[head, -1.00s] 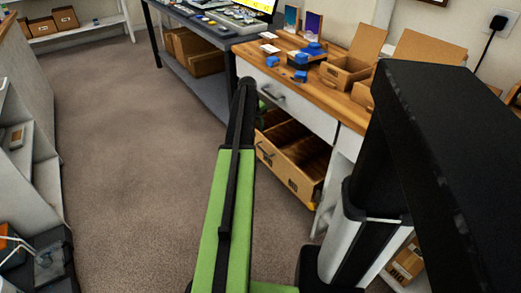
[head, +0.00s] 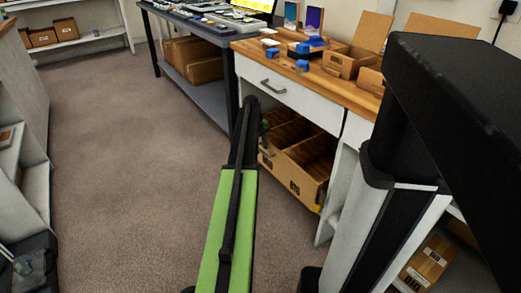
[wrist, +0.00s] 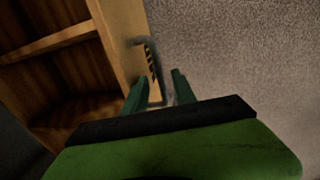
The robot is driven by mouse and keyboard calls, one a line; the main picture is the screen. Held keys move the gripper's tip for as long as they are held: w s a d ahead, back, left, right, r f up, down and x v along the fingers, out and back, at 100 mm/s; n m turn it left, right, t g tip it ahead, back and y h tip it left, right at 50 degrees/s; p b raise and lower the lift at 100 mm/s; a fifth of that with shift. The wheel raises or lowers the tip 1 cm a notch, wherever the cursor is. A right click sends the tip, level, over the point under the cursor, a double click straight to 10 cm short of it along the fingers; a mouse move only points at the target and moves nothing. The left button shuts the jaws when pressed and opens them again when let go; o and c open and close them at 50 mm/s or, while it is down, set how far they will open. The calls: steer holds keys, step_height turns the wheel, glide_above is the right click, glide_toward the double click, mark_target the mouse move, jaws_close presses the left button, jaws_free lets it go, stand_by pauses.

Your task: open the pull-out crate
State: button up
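The pull-out crate (head: 308,182) is a brown open-topped box with dividers, under the white drawer of the wood-topped bench in the head view. In the wrist view its front panel (wrist: 116,32) runs down the middle, with its compartments to the left. A grey bar handle (wrist: 150,50) stands off that panel. My gripper (wrist: 160,80) is open, its two green fingers apart, with the lower part of the handle between them. I cannot tell whether a finger touches it. In the head view my arm hides most of the gripper.
The white drawer (head: 287,97) with its own handle is above the crate. A grey workbench (head: 205,88) with boxes on its lower shelf stands farther back. Carpet (head: 130,150) is open to the left, with a white shelf unit (head: 30,175) at the left edge.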

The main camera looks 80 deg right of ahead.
jaws_close()
stand_by(1.2)
